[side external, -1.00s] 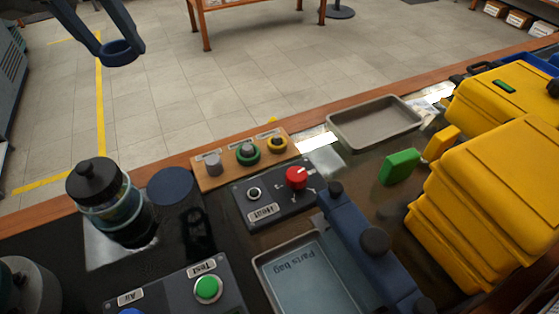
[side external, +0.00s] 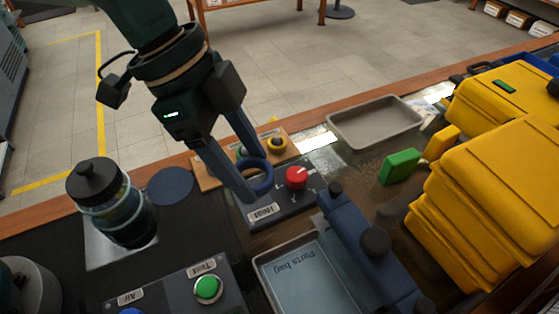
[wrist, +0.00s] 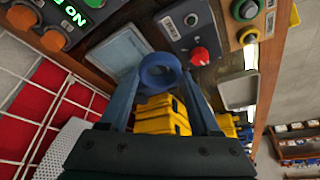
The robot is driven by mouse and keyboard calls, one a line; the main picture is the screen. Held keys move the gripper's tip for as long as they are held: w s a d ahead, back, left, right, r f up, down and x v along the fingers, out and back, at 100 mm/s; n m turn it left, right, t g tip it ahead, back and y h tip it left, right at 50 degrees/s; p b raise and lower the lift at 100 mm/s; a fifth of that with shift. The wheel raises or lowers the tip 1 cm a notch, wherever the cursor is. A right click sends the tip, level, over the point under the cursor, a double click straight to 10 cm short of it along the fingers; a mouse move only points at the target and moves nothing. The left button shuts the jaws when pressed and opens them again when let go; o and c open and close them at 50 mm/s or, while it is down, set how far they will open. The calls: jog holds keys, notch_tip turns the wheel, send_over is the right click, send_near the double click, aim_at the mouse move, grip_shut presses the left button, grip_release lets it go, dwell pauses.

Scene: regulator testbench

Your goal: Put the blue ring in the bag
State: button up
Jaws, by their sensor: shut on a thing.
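The blue ring (side external: 268,180) is held between the two fingertips of my gripper (side external: 254,177), which is shut on it. The ring is in the air; in the side view it overlaps the control box with the red knob. In the wrist view the ring (wrist: 160,71) sits between the fingertips, with its hole showing. The flat, pale blue parts bag (side external: 308,276) lies in a shallow grey tray (side external: 263,270) at the front, below and to the right of the ring in the side view. The bag also shows in the wrist view (wrist: 118,50), beyond the left finger.
The control box (side external: 262,214) with a red knob (side external: 297,177) lies behind the tray. A dark blue fixture with black knobs (side external: 355,240) stands along the tray's right side. A bottle (side external: 112,205), a green block (side external: 400,166), an empty grey tray (side external: 374,122) and yellow cases (side external: 495,190) stand around.

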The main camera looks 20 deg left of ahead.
send_over(317, 293)
jog(key=a, duration=0.2)
notch_tip(317, 293, down, 7)
jog(key=shift+d+f, duration=0.1)
jog(key=shift+d, duration=0.05)
jog(key=shift+s+d+f, duration=0.1)
jog(key=shift+f, duration=2)
jog(key=shift+f, duration=0.1)
jog(key=o, duration=1.3)
